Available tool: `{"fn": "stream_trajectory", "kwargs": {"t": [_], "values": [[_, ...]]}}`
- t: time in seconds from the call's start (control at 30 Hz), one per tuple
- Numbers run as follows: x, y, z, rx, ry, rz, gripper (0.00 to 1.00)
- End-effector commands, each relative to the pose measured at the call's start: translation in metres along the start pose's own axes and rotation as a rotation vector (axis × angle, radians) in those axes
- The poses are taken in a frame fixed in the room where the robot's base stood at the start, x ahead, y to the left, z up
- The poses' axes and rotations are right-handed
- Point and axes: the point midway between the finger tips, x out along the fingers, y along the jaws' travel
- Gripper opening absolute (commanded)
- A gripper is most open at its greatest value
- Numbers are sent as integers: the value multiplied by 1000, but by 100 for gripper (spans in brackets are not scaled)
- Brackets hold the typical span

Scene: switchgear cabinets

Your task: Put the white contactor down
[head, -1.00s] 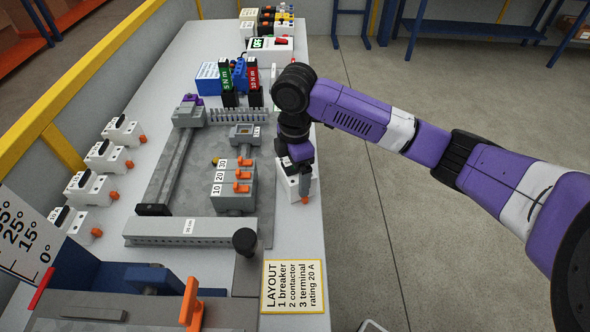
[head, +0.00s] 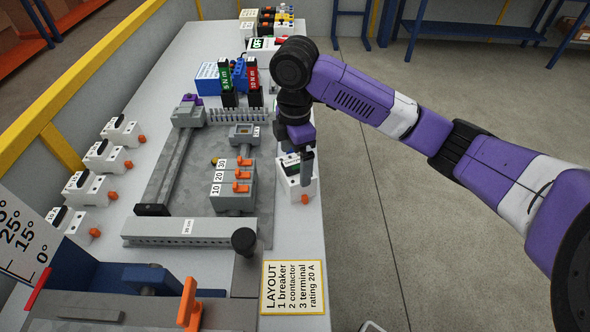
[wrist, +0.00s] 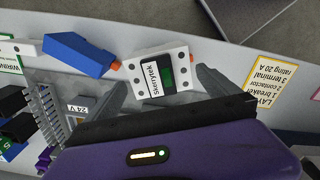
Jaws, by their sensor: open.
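The white contactor (head: 293,184) stands on the table near its right edge, to the right of the grey fixture, with an orange tip at its front. In the wrist view the contactor (wrist: 157,73) shows its label, a green-and-black window and orange ends. It appears to rest on the tabletop. My gripper (head: 300,166) is just above it. In the wrist view my gripper (wrist: 165,88) has its two dark fingers spread, one on each side of the contactor, with gaps visible. The lower fingers are partly hidden by my wrist in the head view.
A grey fixture with orange levers (head: 235,188) stands left of the contactor. The layout card (head: 293,287) lies at the front right. A blue block (wrist: 78,54) is beside the contactor in the wrist view. Several white breakers line the left side. The table's right edge is close.

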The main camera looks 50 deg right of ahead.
Motion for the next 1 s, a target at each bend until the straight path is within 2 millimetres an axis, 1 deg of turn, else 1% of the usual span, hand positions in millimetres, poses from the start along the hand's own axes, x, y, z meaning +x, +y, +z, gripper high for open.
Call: {"fn": "stream_trajectory", "kwargs": {"t": [0.03, 0.2, 0.3, 0.4, 0.57, 1.0], "values": [[-10, 1, 0, -3, 0, 4, 100], [-46, 1, 0, -2, -3, 4, 100], [-59, 1, 1, -2, -3, 3, 100], [-68, 0, 0, -1, -2, 2, 100], [-74, 0, 0, 0, -1, 1, 100], [-74, 0, 0, 0, 0, 0, 100]]}}
